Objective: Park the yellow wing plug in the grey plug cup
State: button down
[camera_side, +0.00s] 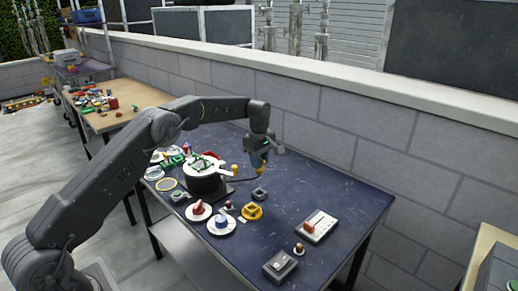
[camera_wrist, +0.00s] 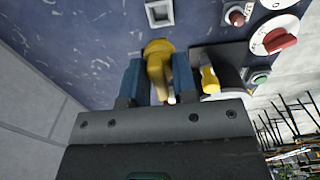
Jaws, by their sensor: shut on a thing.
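The yellow wing plug (camera_wrist: 157,58) is between the two blue fingers of my gripper (camera_wrist: 158,78) in the wrist view. My gripper is shut on it. In the side view, my gripper (camera_side: 260,160) is above the table, right of the round black-and-white device, and the plug there is small and mostly hidden. A small square grey cup (camera_wrist: 160,12), which looks like the plug cup, is at the top of the wrist view, ahead of the plug and apart from it. The cup also shows in the side view (camera_side: 259,194), on the tabletop below my gripper, with its opening upward.
The dark blue table (camera_side: 330,190) has bare room right of the cup. The round device (camera_side: 203,183) and a yellow-topped piece (camera_wrist: 209,80) are beside my gripper.

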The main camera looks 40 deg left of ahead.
aim_at(259, 174)
jog(key=shift+f, duration=3.2)
jog(key=shift+f, duration=0.15)
jog(key=shift+f, duration=0.35)
jog(key=shift+f, duration=0.95)
jog(key=c, duration=0.5)
grip_release()
jog(key=shift+r, duration=3.75)
